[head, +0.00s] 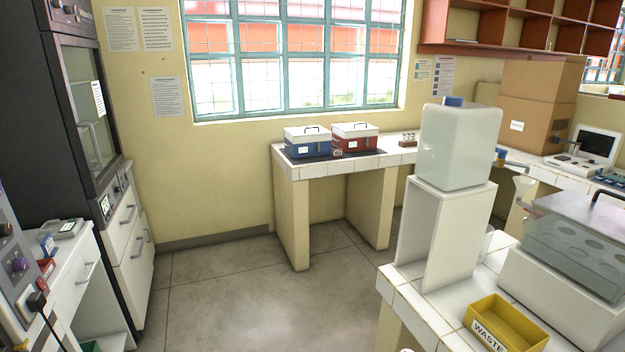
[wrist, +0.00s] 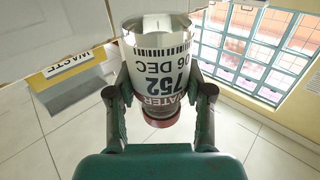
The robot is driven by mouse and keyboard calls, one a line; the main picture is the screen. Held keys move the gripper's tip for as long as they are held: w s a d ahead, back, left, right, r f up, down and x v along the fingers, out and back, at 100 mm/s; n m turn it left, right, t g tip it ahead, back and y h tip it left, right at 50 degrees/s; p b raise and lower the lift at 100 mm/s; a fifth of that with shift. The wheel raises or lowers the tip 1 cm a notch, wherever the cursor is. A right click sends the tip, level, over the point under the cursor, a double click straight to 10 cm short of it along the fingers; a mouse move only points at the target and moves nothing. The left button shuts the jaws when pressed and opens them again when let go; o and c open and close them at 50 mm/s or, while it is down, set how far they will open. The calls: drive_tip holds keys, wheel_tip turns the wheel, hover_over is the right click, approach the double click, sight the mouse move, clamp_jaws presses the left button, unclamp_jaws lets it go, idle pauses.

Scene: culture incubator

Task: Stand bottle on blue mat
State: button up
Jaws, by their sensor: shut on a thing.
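My gripper (wrist: 164,92) shows in the wrist view, its two dark fingers closed on the sides of a bottle (wrist: 160,65). The bottle is clear with a white label reading "WATER 752 06 DEC", upside down in this view. Its dark red cap (wrist: 162,118) points toward the bottom of the picture, toward my palm. The bottle's far end is near the top of the picture. I cannot make out a blue mat in either view. My gripper does not clearly show in the head view.
A yellow waste tray (head: 508,322) sits on the white tiled bench at right, beside a white stand holding a large translucent container (head: 459,145). Blue (head: 308,141) and red (head: 354,136) boxes stand on a dark mat below the window. Open floor (head: 250,300) lies mid-room.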

drive_tip(key=a+f, duration=0.1)
drive_tip(key=a+f+n+y, duration=0.1)
drive_tip(key=a+f+y, duration=0.1)
drive_tip(key=shift+s+a+t, duration=0.35)
drive_tip(key=shift+t, duration=0.05)
drive_tip(key=s+d+r+m+g+h, duration=0.2)
drive_tip(key=d+r+m+g+h, duration=0.3)
drive_tip(key=d+r, duration=0.4)
drive_tip(key=s+d+r+m+g+h, duration=0.3)
drive_tip(key=d+r+m+g+h, duration=0.2)
drive_tip(key=d+r, duration=0.5)
drive_tip(key=d+g+h, duration=0.1)
drive_tip(key=d, duration=0.4)
drive_tip(key=shift+s+r+h, duration=0.15)
drive_tip(key=shift+h, duration=0.15)
drive_tip(key=shift+f, duration=4.85)
